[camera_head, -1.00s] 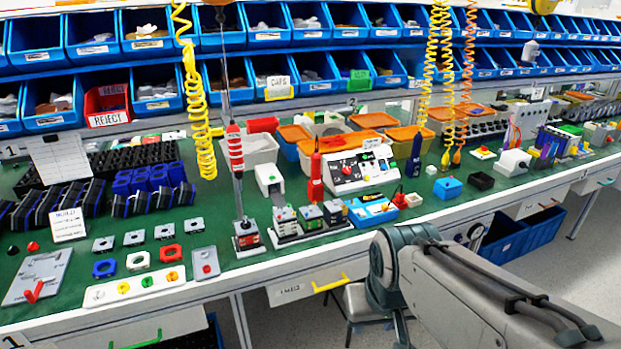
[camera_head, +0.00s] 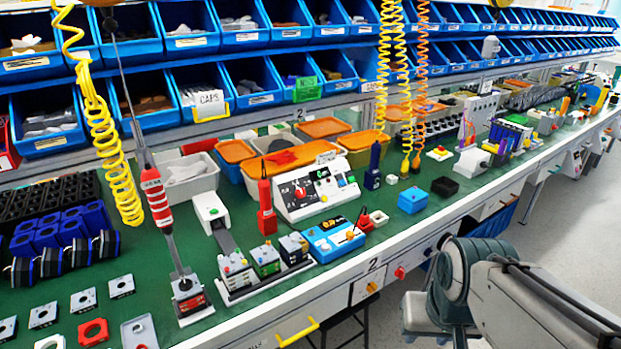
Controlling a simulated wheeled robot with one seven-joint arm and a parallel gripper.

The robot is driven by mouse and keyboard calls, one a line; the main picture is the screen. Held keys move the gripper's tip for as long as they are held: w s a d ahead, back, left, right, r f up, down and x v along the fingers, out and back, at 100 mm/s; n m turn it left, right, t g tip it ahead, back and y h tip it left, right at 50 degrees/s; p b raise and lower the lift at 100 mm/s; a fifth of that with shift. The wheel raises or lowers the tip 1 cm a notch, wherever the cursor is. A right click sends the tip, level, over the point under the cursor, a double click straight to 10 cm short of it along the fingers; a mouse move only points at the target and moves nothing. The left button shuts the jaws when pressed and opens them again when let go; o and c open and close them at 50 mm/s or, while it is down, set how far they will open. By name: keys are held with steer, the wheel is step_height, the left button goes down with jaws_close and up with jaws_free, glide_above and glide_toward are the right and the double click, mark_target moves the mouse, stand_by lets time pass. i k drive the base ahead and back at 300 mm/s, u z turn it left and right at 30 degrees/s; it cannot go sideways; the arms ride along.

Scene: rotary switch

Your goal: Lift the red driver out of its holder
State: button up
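A red driver (camera_head: 264,193) stands upright on the green bench top, its lower part in a red block-like holder (camera_head: 267,222). How deep it sits cannot be told. It is left of the white control panel and behind the small row of modules. A second tool, red and white striped (camera_head: 157,196), hangs tilted on a cord with its tip over a small module at the front edge.
The white control panel (camera_head: 317,190) stands just right of the red driver. A blue driver (camera_head: 374,160) stands further right, with a blue box (camera_head: 411,200) near it. Yellow coiled hoses (camera_head: 115,150) hang over the bench. A module row (camera_head: 262,262) lies in front. The aisle floor is clear at the right.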

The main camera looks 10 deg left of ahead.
mark_target(263, 185)
steer(key=z, duration=0.1)
steer(key=i, duration=0.7)
steer(key=u, duration=0.7)
steer(key=i, duration=0.55)
steer(key=u, duration=0.65)
